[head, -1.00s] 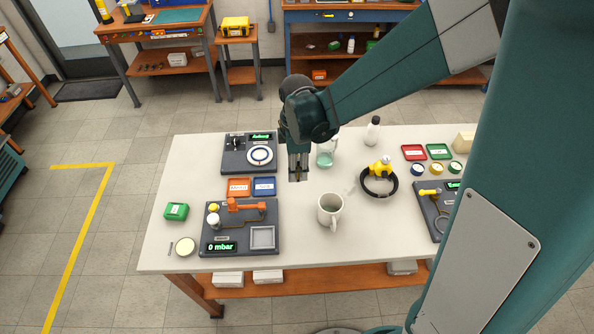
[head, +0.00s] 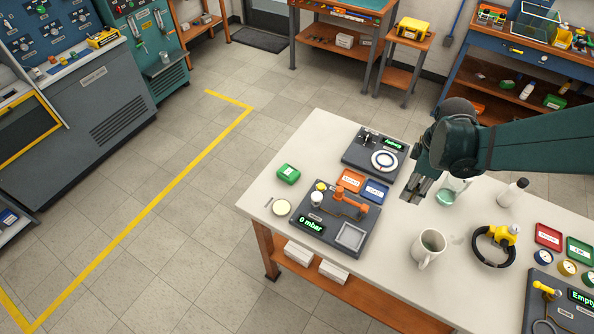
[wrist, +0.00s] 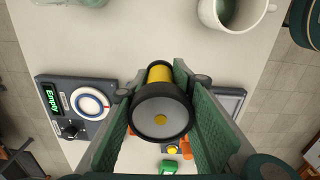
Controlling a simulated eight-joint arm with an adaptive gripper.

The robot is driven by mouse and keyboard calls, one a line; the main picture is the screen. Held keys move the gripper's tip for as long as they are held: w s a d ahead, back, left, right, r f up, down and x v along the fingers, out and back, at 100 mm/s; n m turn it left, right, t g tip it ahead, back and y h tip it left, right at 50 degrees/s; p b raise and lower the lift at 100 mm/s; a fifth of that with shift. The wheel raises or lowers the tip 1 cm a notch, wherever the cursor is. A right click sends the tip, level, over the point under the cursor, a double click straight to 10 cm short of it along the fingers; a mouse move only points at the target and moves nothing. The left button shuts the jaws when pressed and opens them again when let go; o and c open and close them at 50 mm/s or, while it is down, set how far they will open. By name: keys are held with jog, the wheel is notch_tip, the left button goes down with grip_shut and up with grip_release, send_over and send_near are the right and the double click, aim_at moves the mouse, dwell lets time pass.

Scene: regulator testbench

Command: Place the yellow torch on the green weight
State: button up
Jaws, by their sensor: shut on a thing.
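My gripper (head: 413,195) is above the white table, right of the blue tray. In the wrist view, its green-padded fingers are closed around the yellow torch (wrist: 160,74), whose wide black head faces the camera. The torch cannot be made out in the head view. A small green block, which looks like the green weight (head: 288,174), sits at the table's left side, apart from the gripper. It also shows at the bottom of the wrist view (wrist: 170,166), beyond the torch.
Between gripper and green block are a dial device (head: 376,152), an orange tray (head: 351,180), the blue tray (head: 376,190) and a pressure panel (head: 335,222). A mug (head: 428,250), beaker (head: 448,192), bottle (head: 512,192) and black ring (head: 493,246) stand nearby. Table around the green block is mostly clear.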

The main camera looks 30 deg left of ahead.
jog(key=a+r+p, duration=0.2)
jog(key=a+p, duration=0.1)
jog(key=a, duration=1.8)
jog(key=r+p, duration=0.1)
jog(key=p, duration=0.1)
send_over(288, 171)
jog(key=shift+r+m, duration=0.2)
jog(key=shift+m, duration=0.1)
jog(key=shift+f, duration=0.1)
jog(key=shift+f, duration=3.05)
jog(key=shift+f, duration=1.85)
jog(key=shift+f, duration=0.2)
